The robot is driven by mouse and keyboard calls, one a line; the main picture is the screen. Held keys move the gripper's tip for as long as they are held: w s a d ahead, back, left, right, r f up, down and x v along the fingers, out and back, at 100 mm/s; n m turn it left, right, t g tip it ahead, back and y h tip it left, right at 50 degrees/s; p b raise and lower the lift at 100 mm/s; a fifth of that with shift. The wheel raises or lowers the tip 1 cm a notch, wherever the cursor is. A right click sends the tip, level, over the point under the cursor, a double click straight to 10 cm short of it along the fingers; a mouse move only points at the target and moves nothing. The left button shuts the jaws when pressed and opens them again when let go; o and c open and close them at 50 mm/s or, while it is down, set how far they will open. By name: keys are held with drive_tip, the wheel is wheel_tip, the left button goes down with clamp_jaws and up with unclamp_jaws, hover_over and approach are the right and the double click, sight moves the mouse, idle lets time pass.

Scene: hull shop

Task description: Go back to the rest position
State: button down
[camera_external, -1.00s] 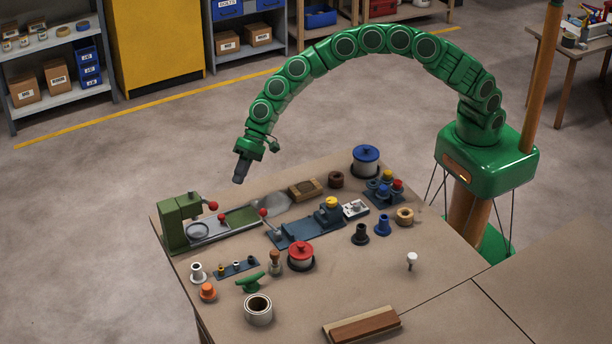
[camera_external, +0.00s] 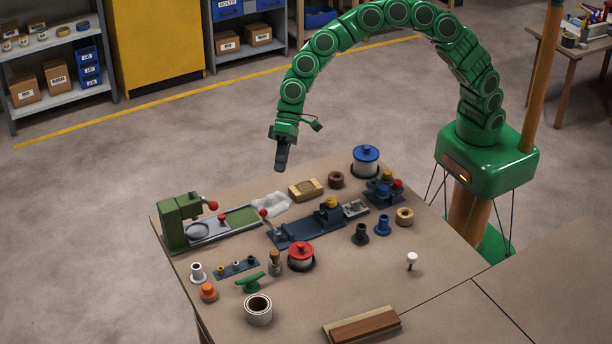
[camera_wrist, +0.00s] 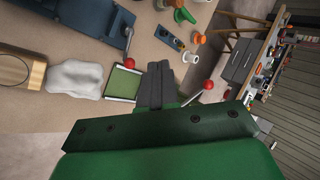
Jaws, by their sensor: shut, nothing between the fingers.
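My gripper (camera_external: 281,167) hangs from the end of my green arm, fingers pointing down. It is shut and empty, in the air above the far edge of the workbench (camera_external: 450,240), apart from everything on it. In the wrist view my gripper (camera_wrist: 156,85) shows its dark fingers closed together. Below and near it lie a white crumpled cloth (camera_external: 270,204) and a wooden block with a tan top (camera_external: 305,189). The cloth also shows in the wrist view (camera_wrist: 75,79).
A green press with red knobs (camera_external: 180,217) stands at the bench's left corner. A blue slide fixture (camera_external: 310,228), a blue-topped spool (camera_external: 366,160) and a red-topped spool (camera_external: 301,256) stand on the bench. Open floor (camera_external: 150,165) lies beyond the bench.

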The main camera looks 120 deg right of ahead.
drive_tip(key=s+a+r+n+g, duration=0.1)
drive_tip(key=s+a+r+n, duration=0.15)
drive_tip(key=s, duration=0.55)
drive_tip(key=s+a+r+n+g, duration=0.2)
drive_tip(key=s+a+r, duration=0.2)
drive_tip(key=s, duration=0.5)
drive_tip(key=s+a+r+n+g, duration=0.1)
drive_tip(key=s+a+r+n, duration=0.15)
drive_tip(key=s, duration=0.55)
drive_tip(key=s+d+n+g+h, duration=0.1)
drive_tip(key=s+d+h, duration=0.1)
drive_tip(key=s, duration=1.5)
drive_tip(key=s+d+n+g+h, duration=0.1)
drive_tip(key=s+d, duration=0.4)
drive_tip(key=s, duration=1.2)
drive_tip(key=g+h, duration=0.1)
drive_tip(key=h, duration=0.1)
drive_tip(key=shift+f+h, duration=0.2)
drive_tip(key=shift+h, duration=0.1)
